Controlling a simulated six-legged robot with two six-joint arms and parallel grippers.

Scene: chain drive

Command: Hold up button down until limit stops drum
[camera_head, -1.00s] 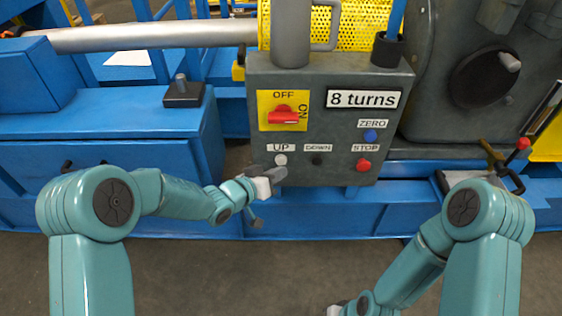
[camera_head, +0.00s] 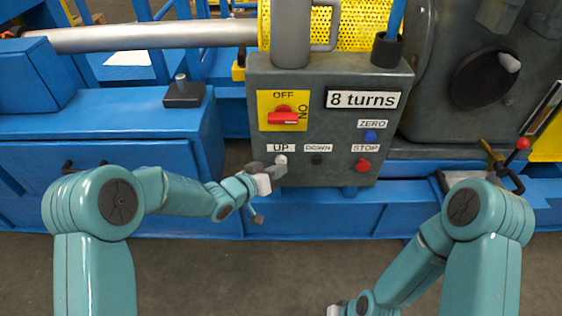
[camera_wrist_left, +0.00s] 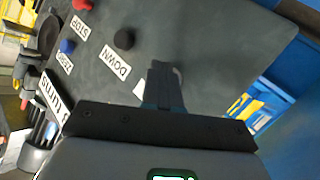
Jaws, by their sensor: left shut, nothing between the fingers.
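The grey control box (camera_head: 330,115) carries a white UP button (camera_head: 281,159), a black DOWN button (camera_head: 318,159) and a red STOP button (camera_head: 363,165). My left gripper (camera_head: 279,168) is shut and empty, its tips at the lower edge of the UP button. I cannot tell whether the button is pressed in. In the left wrist view the shut fingers (camera_wrist_left: 164,85) hide the UP button, and the DOWN button (camera_wrist_left: 124,39) shows beside them. The red switch (camera_head: 284,118) sits between OFF and ON labels. My right gripper (camera_head: 336,310) is partly cut off at the bottom edge.
A sign (camera_head: 363,99) reads "8 turns", and a blue ZERO button (camera_head: 370,136) is below it. A yellow perforated guard (camera_head: 350,25) stands behind the box. A lever with a red knob (camera_head: 523,143) is at the right. The floor in front is clear.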

